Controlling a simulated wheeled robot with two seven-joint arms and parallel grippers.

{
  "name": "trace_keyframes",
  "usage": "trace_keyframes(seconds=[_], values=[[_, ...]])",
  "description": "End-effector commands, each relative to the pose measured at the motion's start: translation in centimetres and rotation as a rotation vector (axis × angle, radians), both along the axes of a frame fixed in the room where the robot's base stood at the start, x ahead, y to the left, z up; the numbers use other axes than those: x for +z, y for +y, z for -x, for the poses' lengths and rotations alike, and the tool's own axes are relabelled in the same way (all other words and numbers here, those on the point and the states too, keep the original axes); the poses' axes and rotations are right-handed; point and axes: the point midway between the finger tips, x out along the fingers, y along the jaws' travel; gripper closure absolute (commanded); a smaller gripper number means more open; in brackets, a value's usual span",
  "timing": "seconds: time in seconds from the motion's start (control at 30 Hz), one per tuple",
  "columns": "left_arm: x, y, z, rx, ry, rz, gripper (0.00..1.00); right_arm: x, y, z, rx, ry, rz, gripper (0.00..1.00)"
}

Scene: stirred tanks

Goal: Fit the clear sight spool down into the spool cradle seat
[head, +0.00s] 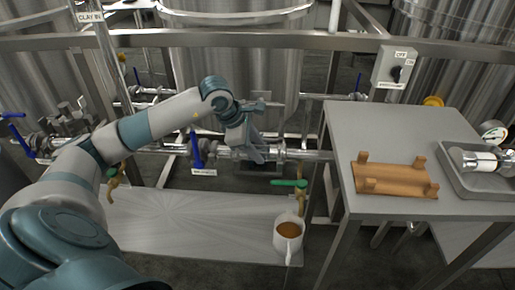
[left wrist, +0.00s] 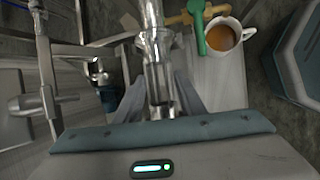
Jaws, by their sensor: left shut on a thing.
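The clear sight spool (left wrist: 158,85) is see-through with metal ends. It lies between the fingers of my left gripper in the left wrist view. My left gripper (head: 259,154) is shut on it at the pipe line behind the low bench, pointing down. In the head view the fingers hide most of the spool. A dark support (head: 262,170) shows just below the gripper and may be the spool cradle seat; I cannot tell whether the spool touches it. The spool seems roughly in line with the pipe (head: 310,155). My right gripper is not in view.
A wooden cradle (head: 395,180) with upright posts stands empty on the grey table (head: 375,130). A tray (head: 463,181) there holds a white-bodied spool (head: 483,160) beside a gauge. A mug (head: 288,232) of brown liquid stands under a green-handled valve (head: 290,184). A blue handle (head: 196,152) is close left.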

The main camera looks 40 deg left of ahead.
Motion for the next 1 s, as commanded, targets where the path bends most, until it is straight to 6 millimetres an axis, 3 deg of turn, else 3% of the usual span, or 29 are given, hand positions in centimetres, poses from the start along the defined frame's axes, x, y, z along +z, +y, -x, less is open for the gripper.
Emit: trace_keyframes(seconds=[0.13, 0.17, 0.23, 0.27, 0.67, 1.0], values=[[-0.3, 0.0, 0.0, 0.000, -0.002, 0.000, 1.00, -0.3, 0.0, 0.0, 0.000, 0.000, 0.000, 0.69], [-0.2, 0.0, 0.0, 0.000, -0.002, 0.000, 0.62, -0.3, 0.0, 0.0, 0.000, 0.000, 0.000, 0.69], [-0.2, 0.0, 0.0, 0.000, -0.002, 0.000, 0.45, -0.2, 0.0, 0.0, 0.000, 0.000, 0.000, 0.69], [-0.2, 0.0, 0.0, 0.000, -0.002, 0.000, 0.42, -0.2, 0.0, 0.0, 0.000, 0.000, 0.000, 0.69], [0.0, 0.1, 0.1, 0.000, 0.000, 0.000, 0.42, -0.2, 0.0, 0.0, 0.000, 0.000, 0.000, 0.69], [3.4, 0.9, 1.6, 0.001, -0.003, -0.003, 0.42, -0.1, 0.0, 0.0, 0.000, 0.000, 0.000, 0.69]])
